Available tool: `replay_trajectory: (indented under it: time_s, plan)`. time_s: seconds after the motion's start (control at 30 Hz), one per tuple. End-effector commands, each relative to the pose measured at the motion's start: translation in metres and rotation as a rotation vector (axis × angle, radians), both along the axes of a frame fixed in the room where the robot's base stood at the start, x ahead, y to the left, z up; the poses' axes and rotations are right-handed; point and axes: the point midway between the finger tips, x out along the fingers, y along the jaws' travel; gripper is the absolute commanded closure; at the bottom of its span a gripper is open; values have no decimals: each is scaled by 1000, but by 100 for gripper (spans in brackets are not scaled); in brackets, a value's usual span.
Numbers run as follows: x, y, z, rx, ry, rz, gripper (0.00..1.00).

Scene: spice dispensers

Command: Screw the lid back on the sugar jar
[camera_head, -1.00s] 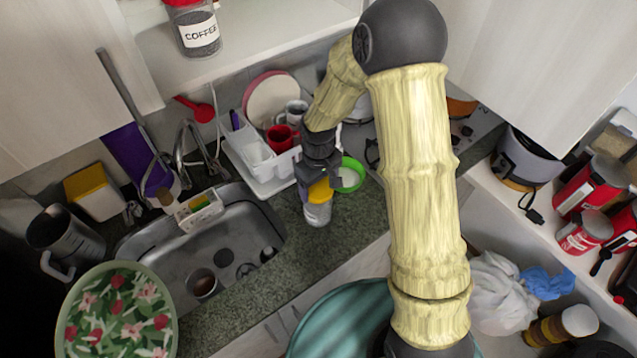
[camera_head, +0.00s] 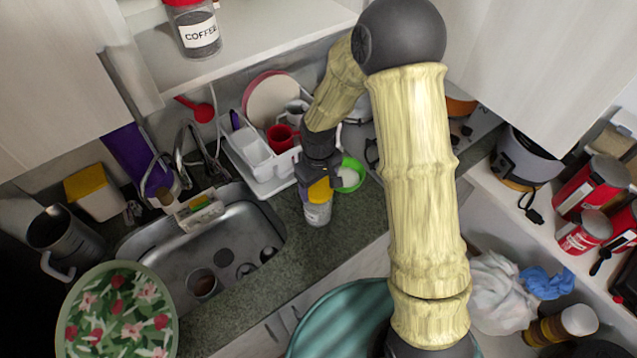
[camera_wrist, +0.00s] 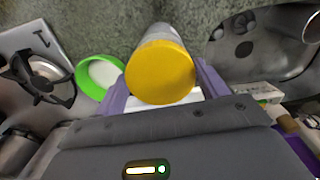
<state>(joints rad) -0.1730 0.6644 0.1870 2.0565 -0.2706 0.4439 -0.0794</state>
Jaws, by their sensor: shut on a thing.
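A clear jar (camera_head: 317,213) stands on the counter to the right of the sink, with a yellow lid (camera_head: 319,190) at its top. My gripper (camera_head: 318,183) is directly above the jar and shut on the yellow lid. In the wrist view the round yellow lid (camera_wrist: 160,72) sits between my gripper's purple fingers (camera_wrist: 165,90), and the pale jar body (camera_wrist: 158,33) shows beyond it. The lid is at the jar's mouth; I cannot tell how tightly it is seated. The jar's label cannot be read.
A green-rimmed bowl (camera_head: 351,174) with white contents is close to the right of my gripper. A white dish rack (camera_head: 262,180) with a red mug (camera_head: 280,138) stands behind. The sink (camera_head: 165,262) is to the left. Counter in front of the jar is clear.

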Motion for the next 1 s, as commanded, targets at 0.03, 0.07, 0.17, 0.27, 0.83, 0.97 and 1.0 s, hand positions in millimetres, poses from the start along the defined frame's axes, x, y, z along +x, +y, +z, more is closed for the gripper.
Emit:
replay_trajectory:
  time_s: [0.03, 0.07, 0.17, 0.27, 0.83, 0.97, 1.0]
  plan:
    - [0, 0, 0, 0, 0, 0, 49]
    - [-1, 0, 0, 0, 0, 0, 49]
    - [0, 0, 0, 0, 0, 0, 49]
    - [-1, 0, 0, 0, 0, 1, 49]
    - [0, -1, -11, 0, 0, -2, 49]
    - [0, -1, -14, 0, 0, -1, 49]
    - [0, -1, -14, 0, 0, -1, 49]
